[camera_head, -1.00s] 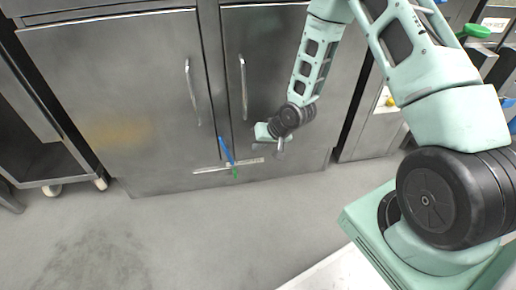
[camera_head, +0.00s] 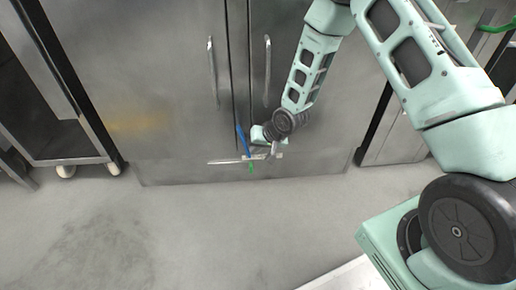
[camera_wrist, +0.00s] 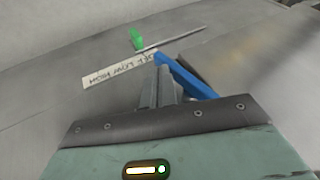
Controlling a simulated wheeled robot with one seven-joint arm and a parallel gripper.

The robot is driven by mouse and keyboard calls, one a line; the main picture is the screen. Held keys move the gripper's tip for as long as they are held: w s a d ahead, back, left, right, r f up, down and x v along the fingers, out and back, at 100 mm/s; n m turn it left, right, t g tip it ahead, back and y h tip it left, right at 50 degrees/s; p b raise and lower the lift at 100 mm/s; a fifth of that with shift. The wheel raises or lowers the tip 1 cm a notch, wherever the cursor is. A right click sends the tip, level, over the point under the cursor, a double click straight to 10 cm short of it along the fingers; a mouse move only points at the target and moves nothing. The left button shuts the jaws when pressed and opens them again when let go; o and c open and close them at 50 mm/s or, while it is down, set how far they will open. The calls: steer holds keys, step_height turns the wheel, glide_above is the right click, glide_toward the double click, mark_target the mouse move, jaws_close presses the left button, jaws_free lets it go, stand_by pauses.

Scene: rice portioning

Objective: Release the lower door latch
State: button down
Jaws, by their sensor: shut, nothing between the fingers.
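The lower door latch has a blue lever (camera_head: 242,138) low on the seam between two steel doors, slanting down to the right. The lever also shows in the wrist view (camera_wrist: 187,76), just right of my fingers. A green piece (camera_head: 251,168) sits below its lower end and shows in the wrist view (camera_wrist: 137,40). My gripper (camera_head: 271,154) is just right of the lever in the head view; its shut, empty fingers show in the wrist view (camera_wrist: 163,78). The fingers overlap the lever's near end there; I cannot tell whether they touch.
A lettered white label strip (camera_wrist: 118,70) lies near the fingers. A thin metal bar (camera_head: 224,161) runs left from the latch. Two vertical handles, left (camera_head: 212,73) and right (camera_head: 267,70), are higher on the doors. A wheeled rack (camera_head: 75,145) stands left. The floor (camera_head: 200,230) in front is clear.

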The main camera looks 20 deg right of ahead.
steer(key=shift+f, duration=0.1)
steer(key=shift+w+a+f+t+y+p, duration=0.2)
steer(key=shift+a+f+t+y+p, duration=0.15)
steer(key=shift+a+y+p, duration=0.65)
steer(key=shift+d, duration=0.25)
steer(key=shift+r+p, duration=0.1)
steer(key=shift+p, duration=0.2)
